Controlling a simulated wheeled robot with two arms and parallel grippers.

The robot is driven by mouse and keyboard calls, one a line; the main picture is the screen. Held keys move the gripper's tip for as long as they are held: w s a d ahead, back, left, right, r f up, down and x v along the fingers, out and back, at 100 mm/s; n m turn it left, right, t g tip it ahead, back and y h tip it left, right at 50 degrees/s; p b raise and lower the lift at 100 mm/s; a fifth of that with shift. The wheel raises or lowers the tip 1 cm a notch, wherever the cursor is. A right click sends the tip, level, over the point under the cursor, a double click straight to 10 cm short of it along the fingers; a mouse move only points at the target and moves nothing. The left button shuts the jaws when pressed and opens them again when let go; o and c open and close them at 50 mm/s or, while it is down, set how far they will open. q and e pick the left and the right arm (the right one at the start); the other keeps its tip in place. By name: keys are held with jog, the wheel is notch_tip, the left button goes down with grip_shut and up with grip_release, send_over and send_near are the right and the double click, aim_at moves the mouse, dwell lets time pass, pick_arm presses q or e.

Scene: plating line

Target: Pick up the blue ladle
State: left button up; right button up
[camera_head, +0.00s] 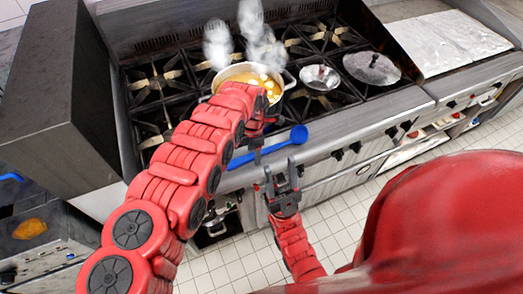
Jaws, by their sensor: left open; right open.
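The blue ladle (275,147) lies along the front edge of the stove, its round end (299,134) to the right and its handle running left behind my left arm. My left gripper (259,146) is open above the middle of the ladle, fingers down, and hides part of the handle; I cannot tell if it touches. My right gripper (280,173) is open and empty, fingers up, just in front of the stove edge and below the ladle in the picture.
A pot with yellowish food (243,73) steams on the stove behind my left gripper. A small metal bowl (318,78) and a lidded pan (371,68) stand to its right. Knobs (392,131) line the stove front. A tall grey block (55,90) stands left.

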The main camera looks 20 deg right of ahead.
pick_arm(q)
grip_shut()
dwell(0.4)
jog(key=shift+w+a, duration=0.1)
